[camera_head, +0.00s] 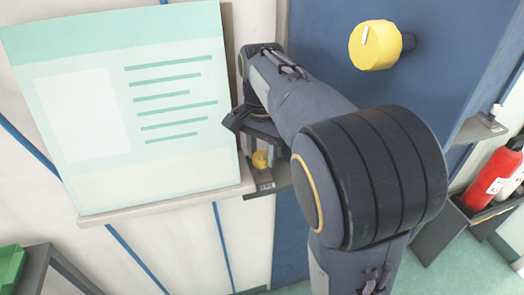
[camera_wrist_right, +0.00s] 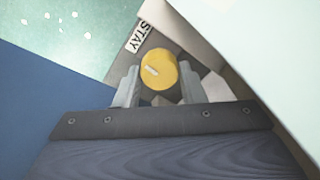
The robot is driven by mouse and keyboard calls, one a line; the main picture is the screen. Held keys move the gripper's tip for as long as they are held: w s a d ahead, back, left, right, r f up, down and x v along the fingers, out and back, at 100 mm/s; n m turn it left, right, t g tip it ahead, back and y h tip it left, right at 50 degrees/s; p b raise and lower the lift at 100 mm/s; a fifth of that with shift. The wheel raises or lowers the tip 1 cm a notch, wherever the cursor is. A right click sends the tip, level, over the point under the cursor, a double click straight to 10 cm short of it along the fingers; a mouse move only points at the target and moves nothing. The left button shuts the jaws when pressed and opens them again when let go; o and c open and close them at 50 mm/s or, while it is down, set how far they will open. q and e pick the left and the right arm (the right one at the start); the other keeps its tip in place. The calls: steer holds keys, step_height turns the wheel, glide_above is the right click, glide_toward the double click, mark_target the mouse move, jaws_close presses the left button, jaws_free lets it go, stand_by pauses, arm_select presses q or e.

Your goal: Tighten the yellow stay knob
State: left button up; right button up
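The yellow stay knob (camera_wrist_right: 158,70) is a small round knob with a pale mark, on a dark bracket beside a "STAY" label (camera_wrist_right: 138,37). In the head view the knob (camera_head: 261,160) shows low beside the blue door, partly hidden by my right gripper. My right gripper (camera_wrist_right: 161,91) is open, with one finger on each side of the knob in the wrist view. Narrow gaps seem to show between fingers and knob; I cannot tell how far the tips reach along it. In the head view the right gripper (camera_head: 264,150) points down at the knob. My left gripper is out of view.
A blue door (camera_head: 325,35) carries a larger yellow knob (camera_head: 375,45). A pale green-and-white board (camera_head: 100,110) stands close left of my right gripper. A red fire extinguisher (camera_head: 492,180) is at the right. A green bin (camera_head: 10,268) is at lower left.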

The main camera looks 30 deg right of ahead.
mark_target(263, 154)
steer(key=c, duration=0.5)
steer(key=shift+o, duration=0.2)
steer(key=m, duration=0.4)
steer(key=shift+s+m, duration=0.1)
steer(key=shift+m, duration=0.3)
steer(key=o, duration=1)
steer(key=shift+r, duration=3.9)
steer(key=shift+c, duration=0.5)
